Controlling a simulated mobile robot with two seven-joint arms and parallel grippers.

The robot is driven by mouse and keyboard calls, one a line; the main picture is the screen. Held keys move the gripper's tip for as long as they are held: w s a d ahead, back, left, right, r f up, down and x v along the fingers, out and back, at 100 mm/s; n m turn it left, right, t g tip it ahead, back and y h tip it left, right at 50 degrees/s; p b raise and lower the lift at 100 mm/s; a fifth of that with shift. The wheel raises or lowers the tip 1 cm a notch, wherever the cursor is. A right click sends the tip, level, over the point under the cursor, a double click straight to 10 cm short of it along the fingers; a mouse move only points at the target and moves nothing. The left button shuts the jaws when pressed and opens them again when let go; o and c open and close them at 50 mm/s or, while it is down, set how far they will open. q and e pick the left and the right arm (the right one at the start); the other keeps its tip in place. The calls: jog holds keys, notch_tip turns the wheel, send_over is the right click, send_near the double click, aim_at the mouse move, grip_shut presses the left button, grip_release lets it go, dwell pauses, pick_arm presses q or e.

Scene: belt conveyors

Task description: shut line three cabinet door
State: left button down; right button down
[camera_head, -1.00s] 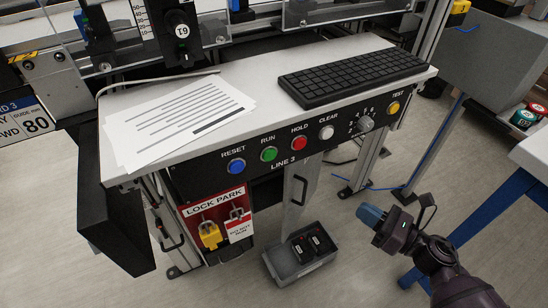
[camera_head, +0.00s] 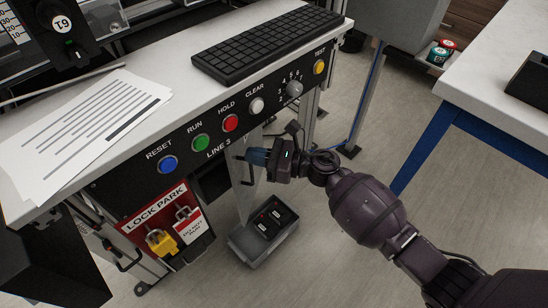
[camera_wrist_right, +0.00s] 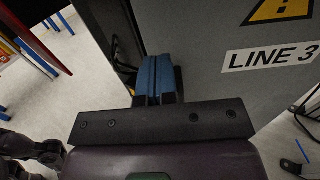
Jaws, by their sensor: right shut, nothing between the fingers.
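The line three cabinet door (camera_head: 243,197) is a grey panel below the LINE 3 console, standing open and jutting out from the dark opening. In the right wrist view its face (camera_wrist_right: 215,85) carries a LINE 3 label and a yellow warning sign. A dark handle shows beside the fingers in the head view. My right gripper (camera_head: 258,157), with blue fingertips, is shut and empty at the door's right side, close to the handle. The fingertips (camera_wrist_right: 154,75) overlap the panel in the wrist view; I cannot tell whether they touch. My left gripper is out of view.
The LINE 3 console (camera_head: 205,137) with buttons overhangs the door. A grey bin (camera_head: 252,252) with dark devices stands on the floor just below the door. A lock park panel (camera_head: 155,212) is at left.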

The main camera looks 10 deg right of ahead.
aim_at(233, 153)
jog(key=shift+x, duration=1.1)
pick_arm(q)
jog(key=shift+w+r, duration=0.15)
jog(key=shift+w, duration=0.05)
pick_arm(e)
jog(key=shift+w+a, duration=0.15)
jog(key=shift+a, duration=0.3)
